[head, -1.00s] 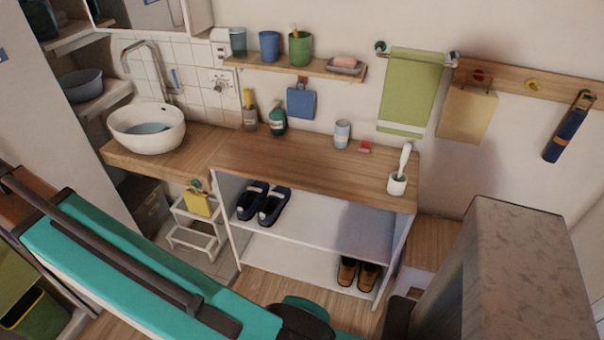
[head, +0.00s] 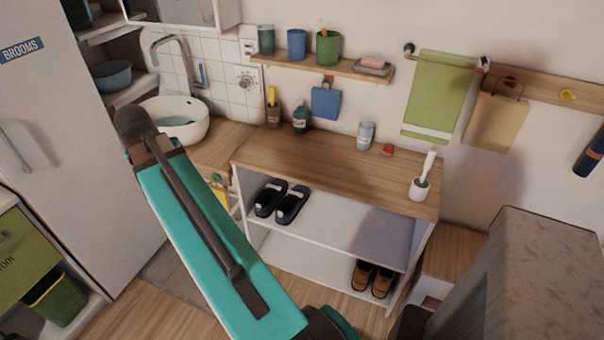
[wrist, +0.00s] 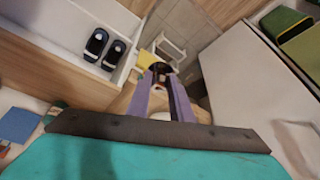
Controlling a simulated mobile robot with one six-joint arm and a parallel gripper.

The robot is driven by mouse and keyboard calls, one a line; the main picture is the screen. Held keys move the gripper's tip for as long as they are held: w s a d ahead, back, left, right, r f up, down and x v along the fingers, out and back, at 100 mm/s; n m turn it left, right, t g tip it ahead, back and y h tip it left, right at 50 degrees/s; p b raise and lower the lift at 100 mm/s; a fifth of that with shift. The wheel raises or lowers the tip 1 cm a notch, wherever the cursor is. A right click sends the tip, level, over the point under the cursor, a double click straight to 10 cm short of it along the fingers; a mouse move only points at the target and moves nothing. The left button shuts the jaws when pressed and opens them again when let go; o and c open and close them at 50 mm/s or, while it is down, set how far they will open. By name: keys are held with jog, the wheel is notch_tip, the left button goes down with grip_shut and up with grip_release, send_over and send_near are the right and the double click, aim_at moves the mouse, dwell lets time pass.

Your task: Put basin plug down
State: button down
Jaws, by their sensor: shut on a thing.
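My gripper (wrist: 165,88) shows in the wrist view with two purple-grey fingers. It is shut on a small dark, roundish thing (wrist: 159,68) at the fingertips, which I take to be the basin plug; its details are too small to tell. It is held up over the floor area, near the yellow item and white step stool seen beyond it. In the head view the gripper and the plug are hidden behind my teal arm. The white basin (head: 190,124) with bluish water stands at the left end of the wooden counter (head: 221,146), partly covered by my arm.
A wooden-topped shoe shelf (head: 330,170) holds dark slippers (head: 281,200) and brown shoes (head: 372,279). A cup (head: 366,135), a red item (head: 387,150) and a brush holder (head: 420,189) stand on top, with bare wood between. A white cabinet (head: 85,130) stands left.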

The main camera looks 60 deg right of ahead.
jog(key=s+d+f+m+g, duration=0.2)
jog(key=s+d+m, duration=0.4)
jog(key=s+d, duration=0.5)
jog(key=s+d+f+m+g+b, duration=0.1)
jog(key=s+d+f+m+g, duration=0.1)
jog(key=s+d+f+m, duration=0.2)
jog(key=s+d+m, duration=0.3)
jog(key=s+d, duration=0.4)
jog(key=s, duration=0.6)
jog(key=shift+d+f+m+g, duration=0.15)
jog(key=shift+f+m+g, duration=0.15)
jog(key=shift+f+g, duration=0.1)
jog(key=shift+s, duration=0.1)
jog(key=s+d+p, duration=0.1)
jog(key=d, duration=0.4)
jog(key=s+d+f+p, duration=0.1)
jog(key=s+d, duration=0.1)
jog(key=d, duration=0.3)
jog(key=s+d+p, duration=0.1)
jog(key=d+p, duration=0.1)
jog(key=d, duration=0.3)
jog(key=shift+s+d+f, duration=0.1)
jog(key=shift+s+f, duration=0.05)
jog(key=shift+s, duration=0.25)
jog(key=shift+f, duration=0.15)
jog(key=shift+f+p, duration=0.85)
jog(key=shift+f, duration=0.8)
jog(key=shift+f, duration=0.15)
